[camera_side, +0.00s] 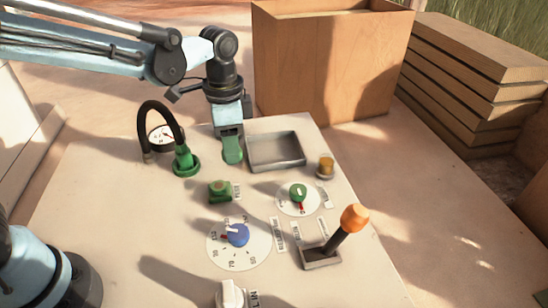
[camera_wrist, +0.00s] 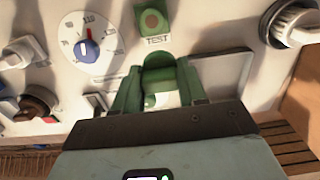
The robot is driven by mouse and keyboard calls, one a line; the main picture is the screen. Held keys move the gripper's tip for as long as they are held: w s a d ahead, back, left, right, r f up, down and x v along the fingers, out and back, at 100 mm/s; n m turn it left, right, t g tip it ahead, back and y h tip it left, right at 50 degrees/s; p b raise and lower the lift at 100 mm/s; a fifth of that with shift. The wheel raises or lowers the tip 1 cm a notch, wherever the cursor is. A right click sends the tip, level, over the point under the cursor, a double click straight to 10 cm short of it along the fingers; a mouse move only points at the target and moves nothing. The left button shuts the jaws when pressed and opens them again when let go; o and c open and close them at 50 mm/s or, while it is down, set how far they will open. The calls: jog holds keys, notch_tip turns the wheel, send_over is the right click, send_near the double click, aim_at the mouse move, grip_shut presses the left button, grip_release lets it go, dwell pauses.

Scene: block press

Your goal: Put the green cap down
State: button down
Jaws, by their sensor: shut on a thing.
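My gripper (camera_side: 231,148) points down over the panel, just left of the grey tray (camera_side: 275,164) in the side view. In the wrist view its two green fingers (camera_wrist: 160,92) are closed on the green cap (camera_wrist: 159,63), whose rounded top shows between them. The fingers and the cap are similar greens, so in the side view I cannot separate them clearly. I cannot tell whether the cap touches the panel.
A black hose with a green base (camera_side: 186,161) arches close to my gripper's left. A wooden box (camera_side: 333,65) stands behind.

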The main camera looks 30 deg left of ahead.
jog(key=w+d+r, duration=0.2)
jog(key=w+d, duration=0.6)
jog(key=d, duration=0.1)
send_over(274, 153)
notch_tip(274, 153, down, 6)
jog(key=shift+f, duration=2.3)
jog(key=shift+f, duration=0.3)
jog(key=shift+f, duration=0.25)
jog(key=c, duration=0.6)
grip_release()
jog(key=shift+c, duration=0.2)
jog(key=shift+r, duration=0.1)
